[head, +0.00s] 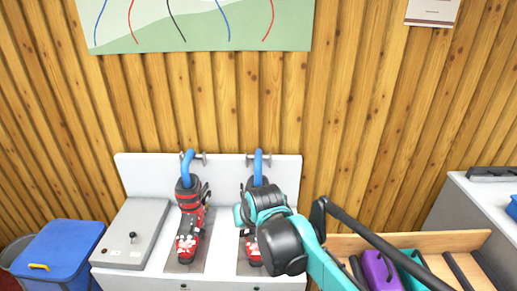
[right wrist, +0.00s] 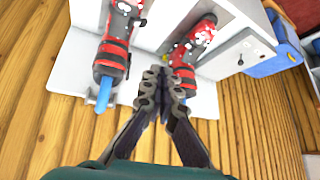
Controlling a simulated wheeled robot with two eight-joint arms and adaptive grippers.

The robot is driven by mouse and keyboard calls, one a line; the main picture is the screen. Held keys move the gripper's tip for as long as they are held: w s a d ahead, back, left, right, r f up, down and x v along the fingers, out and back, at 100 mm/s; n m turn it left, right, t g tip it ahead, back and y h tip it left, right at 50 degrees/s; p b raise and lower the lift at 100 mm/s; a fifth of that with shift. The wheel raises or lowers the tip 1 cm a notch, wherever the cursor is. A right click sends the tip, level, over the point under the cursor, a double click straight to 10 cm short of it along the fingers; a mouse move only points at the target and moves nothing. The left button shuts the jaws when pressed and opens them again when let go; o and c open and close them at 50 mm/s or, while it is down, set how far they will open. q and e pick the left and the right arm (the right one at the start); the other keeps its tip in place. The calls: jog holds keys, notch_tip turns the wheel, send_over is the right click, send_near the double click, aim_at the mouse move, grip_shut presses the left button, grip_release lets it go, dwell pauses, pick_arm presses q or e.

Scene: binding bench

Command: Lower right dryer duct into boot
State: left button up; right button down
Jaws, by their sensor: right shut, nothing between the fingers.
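Two red and black ski boots stand on a white bench unit. The left boot (right wrist: 193,50) is behind my fingertips. My right gripper (right wrist: 163,76) is shut and empty, beside the right duct. My left gripper is out of view.
A grey box with a black lever (head: 148,225) is on the bench's left, by a blue lidded bin (head: 60,250). A wooden tray (head: 460,240) holding purple and teal items is at right. The plank wall (head: 400,130) is behind.

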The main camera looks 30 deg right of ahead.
jog(key=w+d+r+m+h+p, duration=0.1)
jog(key=w+d+r+m+p, duration=0.1)
jog(key=w+d+r+p, duration=0.6)
jog(key=w+d+r+m+p, duration=0.2)
jog(key=w+d+r+p, duration=0.2)
jog(key=w+d, duration=0.65)
jog(key=b, duration=0.2)
send_over(260, 166)
jog(key=d, duration=0.1)
notch_tip(260, 166, down, 8)
jog(key=shift+a+f, duration=0.15)
jog(key=shift+f, duration=0.45)
jog(key=shift+a+f, duration=0.15)
jog(key=shift+f, duration=0.45)
jog(key=shift+s+a+f, duration=0.1)
jog(key=shift+a+f, duration=0.1)
jog(key=shift+f, duration=0.45)
jog(key=shift+s+a+f+b, duration=0.2)
jog(key=shift+s+f+b, duration=0.1)
jog(key=shift+f+b, duration=0.25)
jog(key=shift+s+a+f+b, duration=0.15)
jog(key=shift+s+f+b, duration=0.1)
jog(key=shift+f+b, duration=0.2)
